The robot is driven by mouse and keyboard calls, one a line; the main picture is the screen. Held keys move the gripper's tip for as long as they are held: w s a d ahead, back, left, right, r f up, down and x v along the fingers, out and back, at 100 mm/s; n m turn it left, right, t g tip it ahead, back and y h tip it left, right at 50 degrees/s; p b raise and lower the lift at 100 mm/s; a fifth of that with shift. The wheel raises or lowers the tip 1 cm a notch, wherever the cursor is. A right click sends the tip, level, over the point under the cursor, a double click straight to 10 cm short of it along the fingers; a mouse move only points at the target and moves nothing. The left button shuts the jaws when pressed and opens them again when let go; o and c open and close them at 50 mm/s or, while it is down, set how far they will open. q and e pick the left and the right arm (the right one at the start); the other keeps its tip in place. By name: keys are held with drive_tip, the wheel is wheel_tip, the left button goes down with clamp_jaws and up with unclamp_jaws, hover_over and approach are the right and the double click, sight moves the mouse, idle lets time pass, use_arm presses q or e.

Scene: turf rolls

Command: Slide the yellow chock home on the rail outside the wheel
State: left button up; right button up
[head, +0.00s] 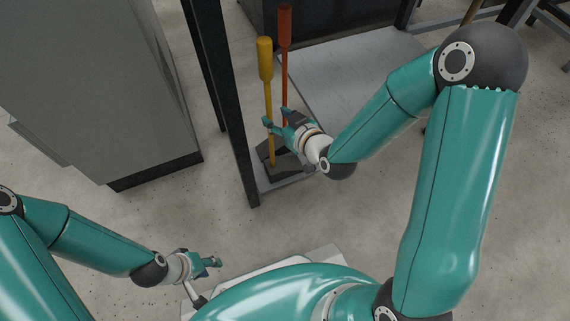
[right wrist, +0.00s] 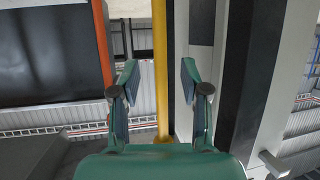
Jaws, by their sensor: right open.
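The yellow chock shows as a tall yellow handle (head: 265,60) with a thin yellow rod that runs down to a dark base (head: 283,168). My right gripper (head: 276,117) is open at the rod, partway down. In the right wrist view the yellow rod (right wrist: 160,60) stands upright between the open fingers (right wrist: 158,85); I cannot tell whether they touch it. A similar red handle (head: 285,28) stands just behind; its red rod (right wrist: 101,40) is left of the fingers. My left gripper (head: 210,262) is low at the left, away from the chock, its opening unclear. I cannot make out the wheel or rail.
A dark upright post (head: 230,110) stands close left of the yellow rod. A grey platform (head: 345,80) lies behind my right arm. A large grey cabinet (head: 95,80) is at the left. Concrete floor (head: 215,205) is clear between cabinet and post.

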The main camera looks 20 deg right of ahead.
drive_tip(key=b+x, duration=0.1)
drive_tip(key=x, duration=0.3)
drive_tip(key=shift+w+a, duration=0.15)
drive_tip(key=shift+w, duration=0.15)
clamp_jaws()
drive_tip(key=shift+w+r, duration=0.1)
drive_tip(key=shift+r, duration=0.05)
